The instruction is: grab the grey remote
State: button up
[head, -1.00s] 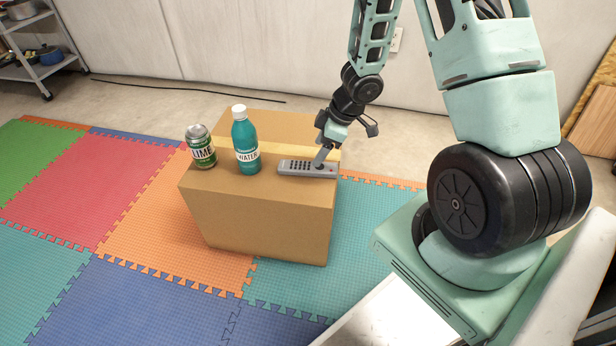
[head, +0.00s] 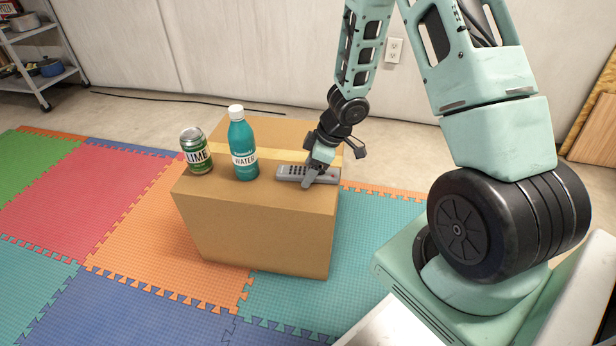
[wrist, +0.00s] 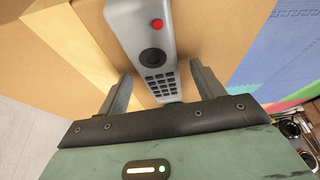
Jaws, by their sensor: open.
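The grey remote (head: 292,172) lies flat on top of the cardboard box (head: 262,222), near its right edge. My gripper (head: 309,183) is over the right part of the remote in the head view and hides some of it. In the wrist view the remote (wrist: 146,42), with a red button and dark keys, runs between the two fingers of my open gripper (wrist: 160,88). A gap shows on each side of the remote, wider on the right. The keypad end is nearest the palm. I cannot tell how far the fingertips are above the box top.
A teal water bottle (head: 243,148) stands on the box left of the remote, and a green lime can (head: 196,151) stands farther left. Coloured foam mats (head: 140,240) surround the box. A metal shelf (head: 40,62) is at the far left.

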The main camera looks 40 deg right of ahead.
jog(key=c, duration=1.1)
jog(key=shift+r, duration=0.1)
